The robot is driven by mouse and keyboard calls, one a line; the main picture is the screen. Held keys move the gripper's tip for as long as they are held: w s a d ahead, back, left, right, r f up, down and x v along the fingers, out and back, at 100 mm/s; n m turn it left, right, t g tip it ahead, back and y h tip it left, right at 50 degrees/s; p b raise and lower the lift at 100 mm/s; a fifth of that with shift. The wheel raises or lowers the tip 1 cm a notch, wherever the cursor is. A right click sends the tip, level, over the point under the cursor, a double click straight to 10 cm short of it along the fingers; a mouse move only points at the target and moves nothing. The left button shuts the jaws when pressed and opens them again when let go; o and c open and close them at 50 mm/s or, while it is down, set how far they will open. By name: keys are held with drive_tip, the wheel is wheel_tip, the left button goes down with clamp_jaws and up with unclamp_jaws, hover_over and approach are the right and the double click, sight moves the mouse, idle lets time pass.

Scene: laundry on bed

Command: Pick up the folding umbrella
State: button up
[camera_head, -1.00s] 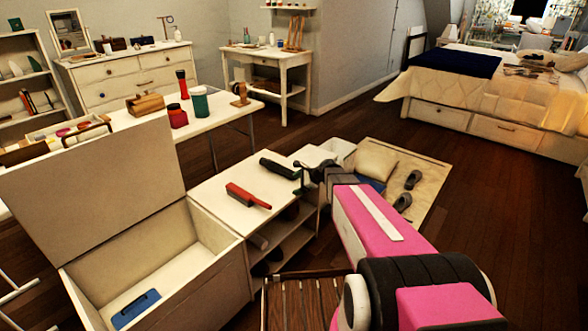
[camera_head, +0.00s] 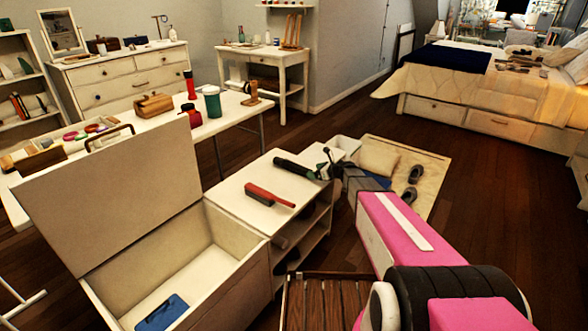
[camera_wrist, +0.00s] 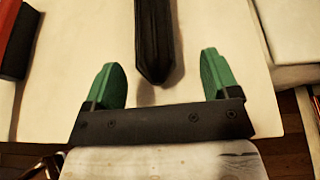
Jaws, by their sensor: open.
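The black folding umbrella (camera_head: 292,168) lies on the white top of a low cabinet, beyond the red brush. My gripper (camera_head: 324,169) is at the umbrella's right end in the head view. In the wrist view the dark umbrella (camera_wrist: 158,40) runs down from the top edge, and its near end lies between the lines of the two green fingertips of my gripper (camera_wrist: 164,80). The fingers are open, with clear gaps on both sides of the umbrella. Its far end is out of the wrist view. I cannot tell the height of the fingers above the top.
A red brush (camera_head: 268,195) lies on the cabinet top (camera_head: 232,193); part of it shows in the wrist view (camera_wrist: 17,38). An open lidded box (camera_head: 211,277) stands at the left of the cabinet. A slatted wooden seat (camera_head: 340,300) is in front. A mat with shoes (camera_head: 416,174) lies at right.

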sight(293, 167)
drive_tip(key=x, duration=0.5)
drive_tip(key=shift+s+a+f, duration=0.1)
drive_tip(key=shift+s+a, duration=0.05)
drive_tip(key=shift+s, duration=0.15)
drive_tip(key=c, duration=1.2)
